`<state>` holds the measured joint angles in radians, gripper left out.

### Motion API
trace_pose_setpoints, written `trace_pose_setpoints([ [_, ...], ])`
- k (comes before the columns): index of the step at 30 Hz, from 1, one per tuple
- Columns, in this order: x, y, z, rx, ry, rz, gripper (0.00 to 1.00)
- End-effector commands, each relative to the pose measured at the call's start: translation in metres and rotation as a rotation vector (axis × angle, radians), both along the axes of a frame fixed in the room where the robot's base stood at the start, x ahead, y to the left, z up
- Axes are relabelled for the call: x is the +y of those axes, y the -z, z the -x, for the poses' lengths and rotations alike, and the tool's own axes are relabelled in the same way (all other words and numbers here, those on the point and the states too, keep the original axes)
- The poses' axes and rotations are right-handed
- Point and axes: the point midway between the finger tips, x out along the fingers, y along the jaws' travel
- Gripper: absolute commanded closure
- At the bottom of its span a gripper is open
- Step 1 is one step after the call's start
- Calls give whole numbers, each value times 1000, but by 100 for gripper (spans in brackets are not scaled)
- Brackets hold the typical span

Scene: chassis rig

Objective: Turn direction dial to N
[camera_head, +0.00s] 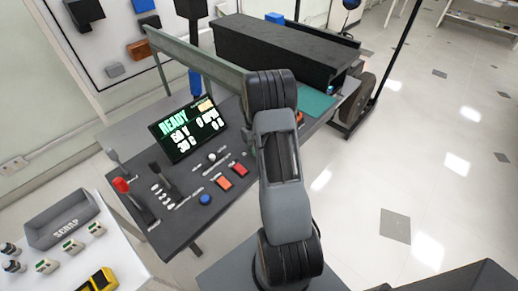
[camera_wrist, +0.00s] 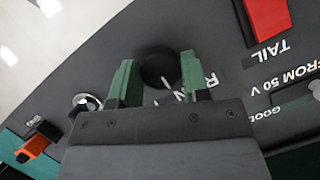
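The direction dial (camera_wrist: 160,66) is a round black knob on the dark console panel (camera_wrist: 110,38), in the wrist view. Pale letters beside it include R and N; the rest of its markings are partly covered. I cannot make out a pointer on the knob. My gripper (camera_wrist: 158,57) has its two green fingers apart, one on each side of the dial. I cannot tell whether the fingers touch it. In the head view my arm hides the gripper and the dial.
A screen (camera_head: 187,128) showing READY stands on the console (camera_head: 180,222). Levers, a blue button (camera_head: 205,199) and red switches (camera_head: 238,169) lie left of my arm. In the wrist view, a red switch (camera_wrist: 268,22) and a silver knob (camera_wrist: 87,101) flank the dial.

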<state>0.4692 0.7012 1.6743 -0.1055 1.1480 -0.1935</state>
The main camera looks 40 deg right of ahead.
Motion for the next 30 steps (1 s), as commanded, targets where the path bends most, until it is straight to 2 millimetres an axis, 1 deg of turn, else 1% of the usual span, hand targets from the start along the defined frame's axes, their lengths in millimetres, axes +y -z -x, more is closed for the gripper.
trace_pose_setpoints([
  [1, 0, 0, 0, -1, 0, 0, 53],
  [6, 0, 0, 0, 0, 0, 0, 36],
  [7, 0, 0, 0, 0, 0, 0, 35],
  [14, 0, 0, 0, 1, 1, 0, 35],
  [17, -1, -5, -2, -1, 1, 1, 35],
  [20, -2, -17, -8, -3, 0, 2, 35],
  [30, -7, -81, -33, -3, 0, 2, 35],
])
